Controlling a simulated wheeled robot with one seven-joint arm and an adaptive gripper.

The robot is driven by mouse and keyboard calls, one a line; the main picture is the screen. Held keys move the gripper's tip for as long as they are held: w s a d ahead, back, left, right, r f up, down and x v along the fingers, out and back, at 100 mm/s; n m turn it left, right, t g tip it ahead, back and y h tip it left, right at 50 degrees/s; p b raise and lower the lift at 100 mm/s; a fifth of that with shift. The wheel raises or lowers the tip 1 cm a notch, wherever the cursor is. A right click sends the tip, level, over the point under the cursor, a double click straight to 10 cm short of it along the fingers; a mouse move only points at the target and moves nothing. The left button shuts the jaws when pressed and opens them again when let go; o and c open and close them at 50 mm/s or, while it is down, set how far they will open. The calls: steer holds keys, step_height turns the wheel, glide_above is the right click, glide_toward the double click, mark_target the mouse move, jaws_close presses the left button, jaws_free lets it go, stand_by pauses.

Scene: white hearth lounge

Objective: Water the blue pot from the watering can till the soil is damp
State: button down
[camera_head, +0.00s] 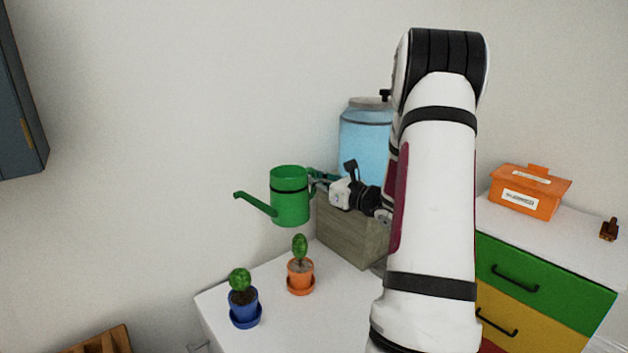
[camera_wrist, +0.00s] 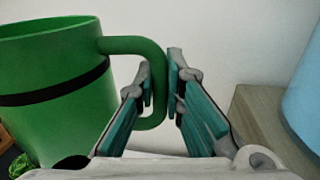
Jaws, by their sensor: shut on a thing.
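The green watering can (camera_head: 290,196) hangs in the air above the white table, upright, with its spout pointing left. It also shows in the wrist view (camera_wrist: 62,95), with a dark band round it. My gripper (camera_head: 318,182) is shut on the can's handle, its fingers on both sides of it in the wrist view (camera_wrist: 163,85). The blue pot (camera_head: 244,304) with a green cactus stands on a blue saucer near the table's left edge. The can's spout is above and behind it, not over its soil. The soil looks brown; its dampness cannot be told.
An orange pot (camera_head: 300,275) with a cactus stands right of the blue pot, below the can. A blue water tank (camera_head: 365,138) sits on a wooden block (camera_head: 349,234) behind my gripper. An orange box (camera_head: 529,192) stands on a drawer unit at right.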

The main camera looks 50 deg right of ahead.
steer(key=shift+r, duration=0.3)
steer(key=shift+r+p, duration=0.9)
steer(key=shift+r, duration=0.95)
